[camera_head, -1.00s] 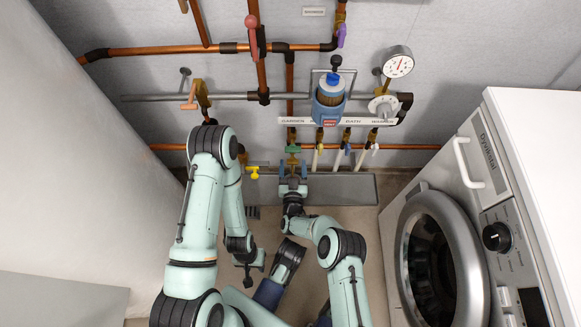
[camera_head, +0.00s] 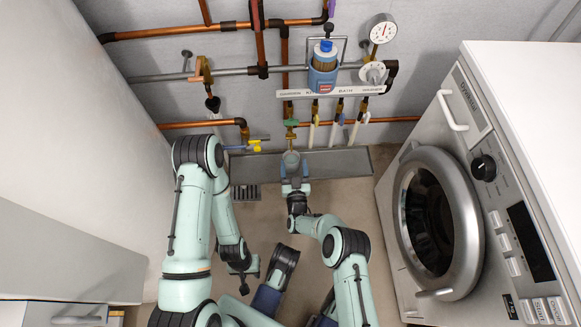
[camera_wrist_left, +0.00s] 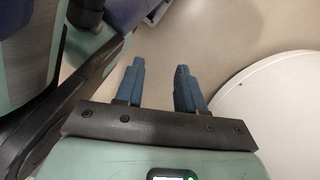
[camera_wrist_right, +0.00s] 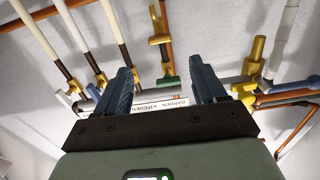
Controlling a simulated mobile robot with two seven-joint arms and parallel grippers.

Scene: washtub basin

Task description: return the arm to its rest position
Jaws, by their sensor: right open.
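My right gripper (camera_head: 294,174) is in front of the wall pipes, above the grey floor trough. My left gripper (camera_head: 244,286) hangs low beside my body. In the left wrist view its fingers (camera_wrist_left: 159,86) are apart with nothing between them, over bare floor.
A washing machine (camera_head: 520,110) stands on the right. The trough (camera_head: 340,162) runs along the wall foot. A white wall or cabinet (camera_head: 100,170) closes the left. The floor right of my arms is clear.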

